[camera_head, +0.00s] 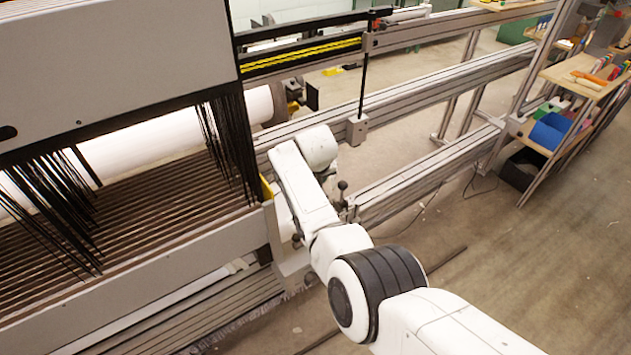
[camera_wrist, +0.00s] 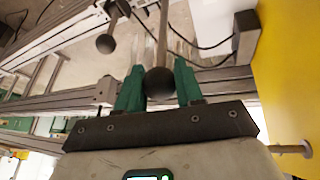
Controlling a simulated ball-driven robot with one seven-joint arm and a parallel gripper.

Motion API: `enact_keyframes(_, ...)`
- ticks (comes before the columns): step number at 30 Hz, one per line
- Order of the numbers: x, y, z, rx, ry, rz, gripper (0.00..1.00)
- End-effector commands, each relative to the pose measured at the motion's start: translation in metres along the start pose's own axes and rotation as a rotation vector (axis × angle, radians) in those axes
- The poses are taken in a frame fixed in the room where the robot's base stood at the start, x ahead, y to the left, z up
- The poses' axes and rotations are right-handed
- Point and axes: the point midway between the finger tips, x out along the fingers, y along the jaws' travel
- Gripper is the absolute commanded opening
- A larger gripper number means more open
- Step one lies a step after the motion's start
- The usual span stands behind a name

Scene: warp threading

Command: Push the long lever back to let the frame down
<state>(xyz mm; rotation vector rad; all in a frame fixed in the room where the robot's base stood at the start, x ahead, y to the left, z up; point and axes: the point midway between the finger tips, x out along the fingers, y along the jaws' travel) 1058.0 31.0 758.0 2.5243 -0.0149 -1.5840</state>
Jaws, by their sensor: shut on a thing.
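My gripper (camera_wrist: 158,72) shows in the wrist view with its two green fingers on either side of a dark ball knob. It is shut on this knob of a lever, whose thin rod (camera_wrist: 163,35) runs up in the picture. A second lever with a dark ball knob (camera_wrist: 106,44) stands apart to the left of the fingers. In the head view my arm hides the gripper and the held knob. One dark lever knob (camera_head: 342,186) shows there just right of my arm; I cannot tell which lever it belongs to. The frame with black hanging cords (camera_head: 232,140) is at the left.
A yellow panel (camera_wrist: 290,70) is close on the right in the wrist view. Grey rails (camera_head: 430,90) cross behind my arm in the head view. A shelf with spools and a blue bin (camera_head: 548,135) stands at the right. The floor at lower right is mostly clear.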

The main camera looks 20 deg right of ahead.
Motion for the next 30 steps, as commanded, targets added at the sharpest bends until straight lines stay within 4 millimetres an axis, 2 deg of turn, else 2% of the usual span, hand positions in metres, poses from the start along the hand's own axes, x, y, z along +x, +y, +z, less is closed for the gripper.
enact_keyframes(8,-0.001,0.0,-0.005,0.002,0.016,-0.002,0.0)
enact_keyframes(9,-0.001,0.0,-0.005,0.002,0.016,-0.002,0.39)
enact_keyframes(16,-0.001,0.0,-0.003,0.001,0.011,-0.001,0.6)
enact_keyframes(24,-0.002,0.0,-0.003,0.0,0.009,-0.001,0.6)
enact_keyframes(30,-0.016,-0.001,-0.004,0.001,0.009,-0.001,0.6)
